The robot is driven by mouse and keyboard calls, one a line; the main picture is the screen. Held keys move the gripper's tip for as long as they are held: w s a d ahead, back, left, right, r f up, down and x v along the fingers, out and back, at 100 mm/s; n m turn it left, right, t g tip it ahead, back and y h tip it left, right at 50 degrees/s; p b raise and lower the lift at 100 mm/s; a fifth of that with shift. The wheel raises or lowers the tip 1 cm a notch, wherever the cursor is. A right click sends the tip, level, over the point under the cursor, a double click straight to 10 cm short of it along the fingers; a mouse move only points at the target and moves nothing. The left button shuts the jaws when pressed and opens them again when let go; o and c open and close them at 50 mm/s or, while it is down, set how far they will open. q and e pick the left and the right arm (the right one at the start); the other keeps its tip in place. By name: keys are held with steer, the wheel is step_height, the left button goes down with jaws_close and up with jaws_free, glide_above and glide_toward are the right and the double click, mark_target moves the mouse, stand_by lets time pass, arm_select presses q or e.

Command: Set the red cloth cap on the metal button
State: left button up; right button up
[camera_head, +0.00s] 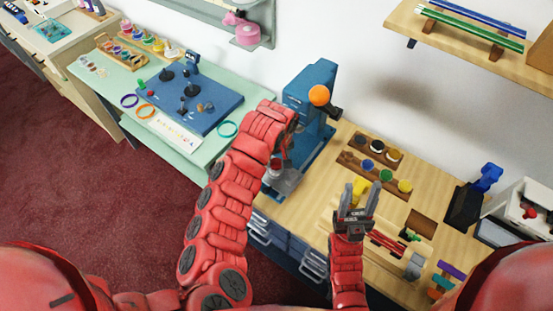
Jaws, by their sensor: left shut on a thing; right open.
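My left arm reaches to the blue press (313,90) with an orange ball on its lever. My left gripper (275,170) is at the press's base, mostly hidden by the arm. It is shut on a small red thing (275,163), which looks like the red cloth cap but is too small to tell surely. I cannot make out the metal button; the grey press base (286,184) shows just under the gripper. My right gripper (359,197) is open and empty over the wooden counter, fingers pointing away from me.
Wooden holders with dark, white and coloured round pieces (372,172) stand right of the press. A tray with red rods (385,243) lies beside my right gripper. A black and blue device (466,203) stands at the right. A green table (215,147) with a blue board is at the left.

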arm_select(q)
steer(key=shift+b, duration=1.2)
stand_by(0.4)
steer(key=shift+f+b, duration=0.65)
steer(key=shift+b, duration=0.45)
stand_by(0.8)
steer(key=o, duration=0.9)
